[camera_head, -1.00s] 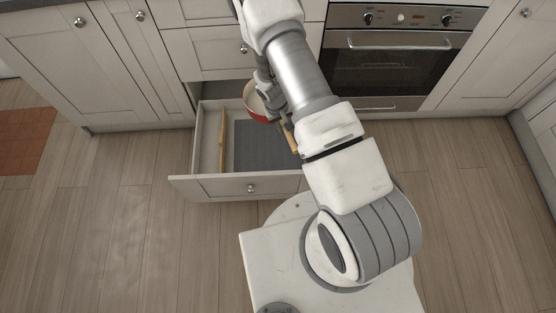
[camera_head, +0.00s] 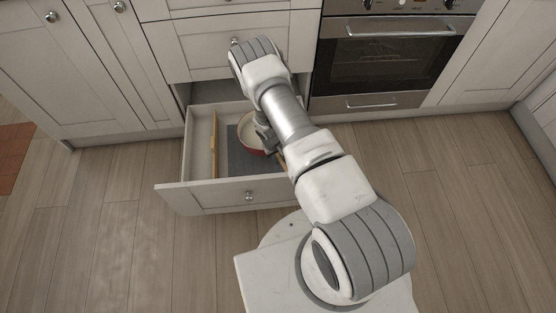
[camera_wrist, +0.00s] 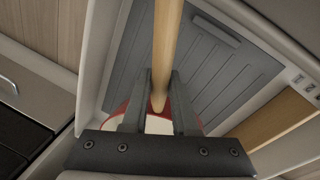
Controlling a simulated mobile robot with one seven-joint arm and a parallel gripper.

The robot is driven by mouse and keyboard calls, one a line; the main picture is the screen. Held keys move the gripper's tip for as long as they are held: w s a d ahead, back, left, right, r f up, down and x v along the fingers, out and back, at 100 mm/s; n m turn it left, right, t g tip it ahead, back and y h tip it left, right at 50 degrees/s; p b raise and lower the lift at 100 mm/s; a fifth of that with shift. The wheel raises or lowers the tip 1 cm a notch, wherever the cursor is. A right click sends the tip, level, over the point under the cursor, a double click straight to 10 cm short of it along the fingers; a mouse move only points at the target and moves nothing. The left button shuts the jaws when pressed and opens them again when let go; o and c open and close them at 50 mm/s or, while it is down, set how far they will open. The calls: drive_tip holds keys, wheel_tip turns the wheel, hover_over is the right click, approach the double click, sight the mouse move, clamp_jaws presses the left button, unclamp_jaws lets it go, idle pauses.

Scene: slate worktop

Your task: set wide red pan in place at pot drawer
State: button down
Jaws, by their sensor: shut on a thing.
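The wide red pan (camera_head: 249,142) has a cream inside, a red outer wall and a wooden handle. In the head view it is over or in the open pot drawer (camera_head: 215,198), above a grey ribbed mat (camera_head: 238,163); I cannot tell whether it touches the mat. My gripper (camera_wrist: 161,78) is shut on the pan's wooden handle (camera_wrist: 166,40), which runs between the fingers in the wrist view. Part of the red wall (camera_wrist: 182,105) shows behind the fingers. In the head view my arm hides the pan's right side and most of the handle.
A wooden divider (camera_head: 214,145) stands upright along the drawer's left part, with a bare strip beyond it. The closed drawer above (camera_head: 195,48) is close over the open one. The oven (camera_head: 388,62) is to the right. Wooden floor (camera_head: 120,240) lies clear at left.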

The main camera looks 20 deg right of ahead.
drive_tip(key=shift+w+d+f+b, duration=0.1)
drive_tip(key=shift+w+f+b, duration=0.05)
drive_tip(key=shift+f+b, duration=0.7)
drive_tip(key=shift+w+a+f+b, duration=0.1)
drive_tip(key=shift+w+f+b, duration=0.1)
drive_tip(key=shift+f+b, duration=0.6)
drive_tip(key=shift+w+d+f+b, duration=0.15)
drive_tip(key=shift+f+b, duration=0.35)
drive_tip(key=shift+f, duration=0.65)
drive_tip(key=shift+w+d+b, duration=0.1)
drive_tip(key=shift+w+b, duration=0.4)
drive_tip(key=shift+w, duration=0.45)
drive_tip(key=shift+w+d+f+b, duration=0.15)
drive_tip(key=shift+w+f+b, duration=0.05)
drive_tip(key=shift+w+b, duration=0.3)
drive_tip(key=shift+w+d+f+b, duration=0.15)
drive_tip(key=shift+w+b, duration=0.2)
drive_tip(key=shift+w, duration=0.25)
drive_tip(key=shift+a+f, duration=0.1)
drive_tip(key=shift+f, duration=1.15)
drive_tip(key=c, duration=0.6)
unclamp_jaws()
drive_tip(key=shift+s, duration=0.1)
drive_tip(key=shift+s, duration=0.1)
drive_tip(key=a+r+p, duration=0.3)
drive_tip(key=r+p, duration=0.4)
drive_tip(key=r, duration=1)
drive_tip(key=shift+s, duration=0.35)
